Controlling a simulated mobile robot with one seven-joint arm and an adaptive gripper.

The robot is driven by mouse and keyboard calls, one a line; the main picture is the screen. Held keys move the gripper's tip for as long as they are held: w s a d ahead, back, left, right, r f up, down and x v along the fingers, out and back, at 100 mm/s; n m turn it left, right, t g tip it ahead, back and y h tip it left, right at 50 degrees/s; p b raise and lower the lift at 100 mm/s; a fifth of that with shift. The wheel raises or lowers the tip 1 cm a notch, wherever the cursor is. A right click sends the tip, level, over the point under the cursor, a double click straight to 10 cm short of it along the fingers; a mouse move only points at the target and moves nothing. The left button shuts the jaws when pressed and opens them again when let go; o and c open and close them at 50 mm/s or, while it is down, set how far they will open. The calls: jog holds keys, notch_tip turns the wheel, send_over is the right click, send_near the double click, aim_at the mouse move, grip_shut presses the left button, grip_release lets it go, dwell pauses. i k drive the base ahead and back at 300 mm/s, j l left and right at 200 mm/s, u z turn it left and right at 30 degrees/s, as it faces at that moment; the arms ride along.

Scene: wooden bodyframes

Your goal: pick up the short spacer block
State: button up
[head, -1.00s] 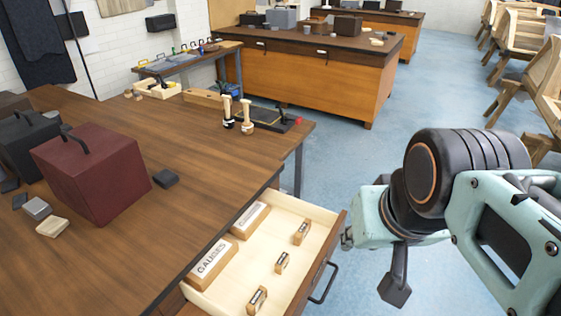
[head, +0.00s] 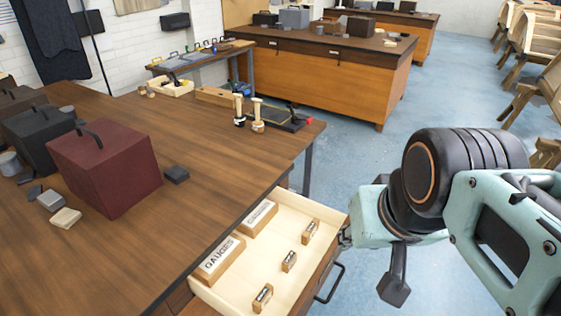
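Three small wooden blocks with dark labelled tops lie apart in the open drawer (head: 268,292). The middle block (head: 289,261) looks the shortest and may be the short spacer block; the labels are too small to read. The others are the back block (head: 310,231) and the front block (head: 263,298). My gripper (head: 346,236) shows only in small part, at the left end of my teal arm by the drawer's right corner. Its fingers are not clear, so I cannot tell if it is open. All three blocks lie free of it.
Two larger labelled wooden boxes, a front one (head: 217,259) and a back one (head: 257,217), lie along the drawer's left side. The drawer front has a dark handle (head: 331,284). The wooden bench (head: 190,215) holds a dark red case (head: 105,170). Blue floor (head: 350,150) lies clear behind the drawer.

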aim_at(289, 261)
jog(key=i+l+u, duration=0.15)
jog(key=u, duration=0.9)
jog(key=i+l+u, duration=0.1)
jog(key=l+u, duration=0.85)
jog(key=l, duration=1.35)
jog(key=u, duration=0.05)
